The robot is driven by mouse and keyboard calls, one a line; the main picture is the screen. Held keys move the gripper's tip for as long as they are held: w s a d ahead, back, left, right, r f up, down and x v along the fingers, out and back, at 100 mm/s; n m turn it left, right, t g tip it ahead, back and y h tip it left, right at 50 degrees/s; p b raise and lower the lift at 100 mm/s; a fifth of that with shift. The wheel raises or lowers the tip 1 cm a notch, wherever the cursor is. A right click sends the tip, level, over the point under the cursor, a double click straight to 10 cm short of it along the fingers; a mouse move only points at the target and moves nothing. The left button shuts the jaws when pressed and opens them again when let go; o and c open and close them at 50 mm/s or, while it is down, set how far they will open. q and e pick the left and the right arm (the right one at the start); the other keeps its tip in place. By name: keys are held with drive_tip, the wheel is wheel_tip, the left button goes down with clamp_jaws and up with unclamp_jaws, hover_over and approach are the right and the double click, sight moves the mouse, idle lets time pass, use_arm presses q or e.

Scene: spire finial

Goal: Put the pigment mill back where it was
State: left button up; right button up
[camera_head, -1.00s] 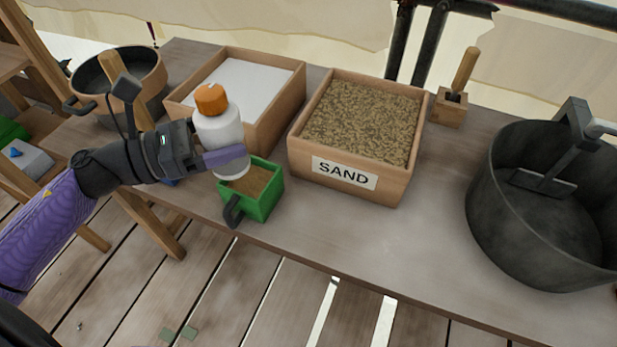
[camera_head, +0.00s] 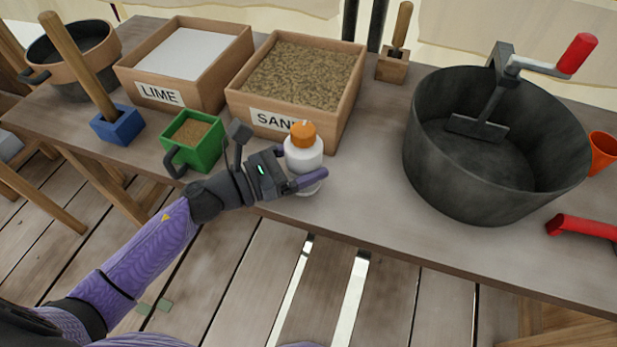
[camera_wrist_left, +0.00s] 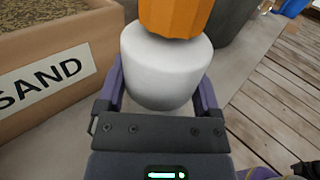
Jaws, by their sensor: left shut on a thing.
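The pigment mill seems to be the white bottle-shaped body with an orange cap (camera_head: 303,150). My left gripper (camera_head: 300,178) is shut around its lower body and holds it upright in front of the sand box. In the left wrist view the white mill body (camera_wrist_left: 165,70) sits between the two purple fingers (camera_wrist_left: 162,90), its orange cap cut by the top edge. I cannot tell whether its base touches the table. My right gripper is not in view.
The SAND box (camera_head: 345,110) is right behind the mill. A green cup of sand (camera_head: 205,155), a blue block tool (camera_head: 118,126) and the LIME box (camera_head: 135,75) are to the left. A large dark mixing drum (camera_head: 440,170) is to the right. Table front between is clear.

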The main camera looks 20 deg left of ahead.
use_arm(q)
wheel_tip(320, 180, down, 2)
drive_tip(key=shift+f+b, duration=0.25)
drive_tip(key=shift+b, duration=0.05)
drive_tip(key=shift+r, duration=0.2)
drive_tip(key=shift+f, duration=0.1)
drive_tip(key=o, duration=1.1)
drive_tip(key=shift+o, duration=0.2)
drive_tip(key=shift+a+r, duration=0.1)
drive_tip(key=shift+r, duration=0.1)
drive_tip(key=p+v, duration=0.1)
drive_tip(key=v, duration=1.1)
